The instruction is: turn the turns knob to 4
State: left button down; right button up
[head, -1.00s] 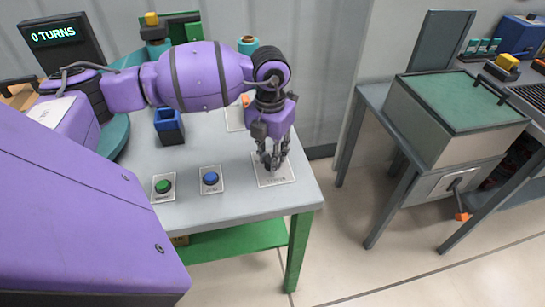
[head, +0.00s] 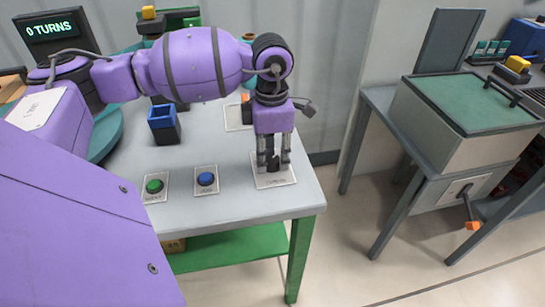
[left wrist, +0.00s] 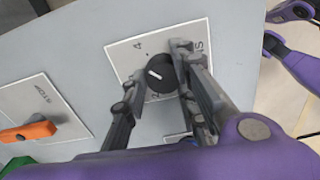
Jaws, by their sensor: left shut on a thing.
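The turns knob (left wrist: 160,73) is a round black knob with a white mark, on a pale printed plate (left wrist: 122,60) at the table's front right corner. Its mark lies toward the left of the picture in the left wrist view. A "4" is printed on the plate above and left of it; other print is partly hidden by the fingers. My left gripper (head: 273,160) points down at this plate, its two fingers shut on either side of the knob. It also shows in the left wrist view (left wrist: 158,78). The display (head: 52,27) reads "0 TURNS".
A green button (head: 154,186) and a blue button (head: 206,179) stand left of the knob plate. A blue-topped dark holder (head: 164,122) stands behind. An orange handle (left wrist: 28,131) sits on the neighbouring plate. A grey cabinet with a green lid (head: 470,103) stands right, across a floor gap.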

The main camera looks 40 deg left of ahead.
aim_at(271, 156)
pick_arm(q)
jog(key=shift+w+a+r+m+b, duration=0.15)
jog(key=shift+m+b, duration=0.1)
jog(key=shift+m, duration=0.3)
jog(key=shift+w+a+m+b, duration=0.1)
jog(key=shift+m+b, duration=0.1)
jog(key=shift+m, duration=0.35)
jog(key=shift+r, duration=0.1)
jog(key=c, duration=1.6)
grip_release()
jog(key=shift+w, duration=0.1)
jog(key=shift+o, duration=0.3)
jog(key=shift+d, duration=0.1)
notch_tip(271, 156, up, 12)
jog(key=shift+s, duration=0.2)
jog(key=shift+f, duration=0.2)
